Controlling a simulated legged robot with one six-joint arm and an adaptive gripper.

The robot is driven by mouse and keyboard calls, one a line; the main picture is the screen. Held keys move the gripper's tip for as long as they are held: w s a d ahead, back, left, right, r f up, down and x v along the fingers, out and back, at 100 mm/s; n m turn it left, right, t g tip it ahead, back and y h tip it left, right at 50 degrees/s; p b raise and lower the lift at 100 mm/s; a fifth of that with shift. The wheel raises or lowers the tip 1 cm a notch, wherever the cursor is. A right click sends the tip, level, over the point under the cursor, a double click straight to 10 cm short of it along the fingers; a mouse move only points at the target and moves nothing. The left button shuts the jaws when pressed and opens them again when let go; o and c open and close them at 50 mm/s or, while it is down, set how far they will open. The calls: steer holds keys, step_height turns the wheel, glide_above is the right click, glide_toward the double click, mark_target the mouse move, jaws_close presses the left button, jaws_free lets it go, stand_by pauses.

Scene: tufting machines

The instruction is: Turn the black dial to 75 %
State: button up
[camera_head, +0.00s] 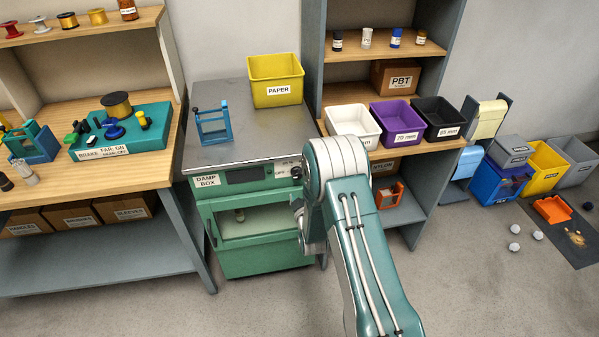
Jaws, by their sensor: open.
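The green damp box (265,262) stands in the middle, with a "DAMP BOX" label and a dark display (246,175) on its upper front panel. A small light marked plate (282,171) sits at the panel's right end, beside my arm. A small dark part shows there, but I cannot make out the black dial or its setting; my arm covers that end. My gripper (299,207) is partly hidden behind my arm's wrist, in front of the box's right edge. It is open, and nothing shows in it. I cannot tell whether it touches the box.
A yellow "PAPER" bin (276,92) and a small blue frame (212,125) stand on the box's grey top. A workbench (150,165) is close on the left. A shelf with white, purple and black bins (437,132) is close on the right.

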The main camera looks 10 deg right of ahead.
mark_target(297, 177)
steer(key=shift+n+t, duration=0.3)
steer(key=shift+t, duration=0.1)
steer(key=w+f, duration=0.1)
steer(key=w, duration=0.2)
steer(key=w+f, duration=0.1)
steer(key=w, duration=0.2)
steer(key=w+d+f, duration=0.1)
steer(key=w, duration=0.3)
steer(key=shift+w+f, duration=0.1)
steer(key=c, duration=1)
